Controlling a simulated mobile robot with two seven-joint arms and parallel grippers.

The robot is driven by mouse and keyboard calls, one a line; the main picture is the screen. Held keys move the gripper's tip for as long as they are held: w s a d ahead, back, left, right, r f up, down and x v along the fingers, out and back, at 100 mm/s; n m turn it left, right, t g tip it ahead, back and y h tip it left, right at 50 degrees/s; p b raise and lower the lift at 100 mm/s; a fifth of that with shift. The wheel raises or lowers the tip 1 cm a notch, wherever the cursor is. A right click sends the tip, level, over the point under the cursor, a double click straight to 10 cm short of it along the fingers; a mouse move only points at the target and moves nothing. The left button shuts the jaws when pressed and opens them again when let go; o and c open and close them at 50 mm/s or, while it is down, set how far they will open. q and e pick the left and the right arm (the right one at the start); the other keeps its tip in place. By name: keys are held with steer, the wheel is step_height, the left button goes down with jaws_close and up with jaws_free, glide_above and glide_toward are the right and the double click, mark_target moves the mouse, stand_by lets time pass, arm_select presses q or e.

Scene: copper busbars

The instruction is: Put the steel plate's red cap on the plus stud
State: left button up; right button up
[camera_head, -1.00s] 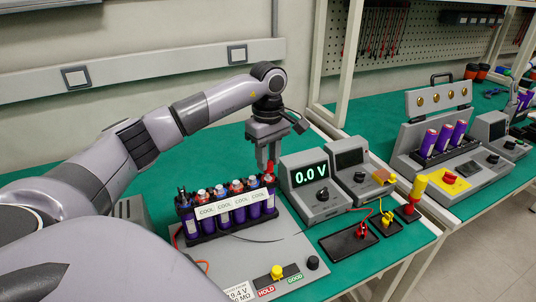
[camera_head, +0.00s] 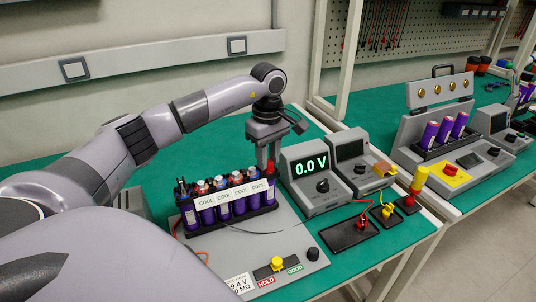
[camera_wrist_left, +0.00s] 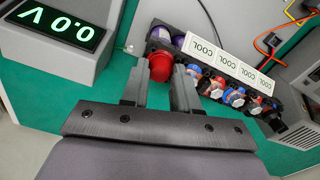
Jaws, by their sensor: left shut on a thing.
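My left gripper (camera_head: 268,158) points down at the right end of a row of purple cells (camera_head: 224,209). It is shut on a small red cap (camera_head: 270,168). The left wrist view shows the red cap (camera_wrist_left: 161,66) between the fingertips, at the end of the row. The cap covers whatever is under it, so the plus stud is hidden. I cannot tell whether the cap rests on it. White COOL labels (camera_head: 232,195) run along the row, which stands on a grey plate (camera_head: 235,250). My right gripper is not in view.
A meter reading 0.0 V (camera_head: 312,180) stands close right of the gripper. A yellow knob (camera_head: 277,264) and a black knob (camera_head: 312,254) are on the plate's front. Green table is clear behind the row.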

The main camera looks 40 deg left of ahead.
arm_select(q)
steer(key=o, duration=0.9)
step_height(320, 180, up, 4)
steer(key=p, duration=0.3)
steer(key=shift+s+f, duration=0.1)
steer(key=shift+f, duration=0.05)
step_height(320, 180, up, 2)
steer(key=shift+r+p, duration=0.25)
steer(key=shift+p, duration=0.95)
steer(key=shift+f, duration=0.1)
